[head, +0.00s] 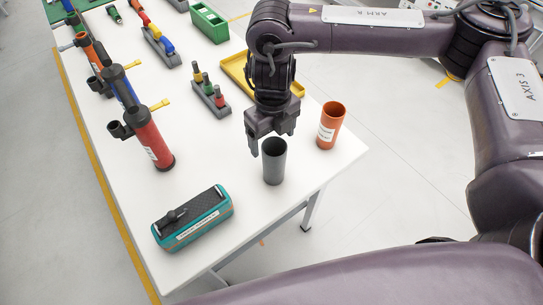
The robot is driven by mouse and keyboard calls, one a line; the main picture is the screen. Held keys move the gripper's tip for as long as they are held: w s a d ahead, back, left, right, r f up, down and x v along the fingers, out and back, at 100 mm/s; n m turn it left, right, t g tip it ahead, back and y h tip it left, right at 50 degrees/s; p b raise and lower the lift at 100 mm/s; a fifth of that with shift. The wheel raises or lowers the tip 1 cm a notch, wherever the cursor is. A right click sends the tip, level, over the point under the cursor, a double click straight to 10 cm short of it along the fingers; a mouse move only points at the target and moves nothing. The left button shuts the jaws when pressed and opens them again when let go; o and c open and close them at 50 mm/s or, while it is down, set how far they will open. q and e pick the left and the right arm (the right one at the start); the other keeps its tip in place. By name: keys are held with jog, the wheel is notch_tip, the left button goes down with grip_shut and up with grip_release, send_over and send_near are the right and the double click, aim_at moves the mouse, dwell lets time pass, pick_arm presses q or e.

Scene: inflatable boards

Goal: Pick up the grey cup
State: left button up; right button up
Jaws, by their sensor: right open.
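The grey cup (274,167) stands upright on the white table, near its right edge. It is a plain dark grey cylinder with an open top. My right gripper (270,147) points down above the cup, its fingers apart near the rim. One finger is left of the rim; whether either finger touches the cup I cannot tell. Nothing shows between the fingers except the cup's top area. My left gripper is not in the view.
An orange cup (329,128) stands close on the right. A yellow tray (240,72) lies behind my gripper. The white table (225,160) is bare left of the cup.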

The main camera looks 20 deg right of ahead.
aim_at(274, 151)
jog(key=shift+s+d+f, duration=0.1)
jog(key=shift+s+f, duration=0.05)
jog(key=shift+f, duration=0.45)
jog(key=shift+s+f, duration=0.15)
jog(key=shift+f, duration=0.4)
jog(key=f, duration=0.3)
jog(key=shift+w+d+f, duration=0.15)
jog(key=shift+w+f, duration=0.15)
jog(key=shift+f, duration=0.05)
jog(key=c, duration=0.7)
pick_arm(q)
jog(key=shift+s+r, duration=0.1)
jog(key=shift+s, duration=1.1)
pick_arm(e)
jog(key=c, duration=0.6)
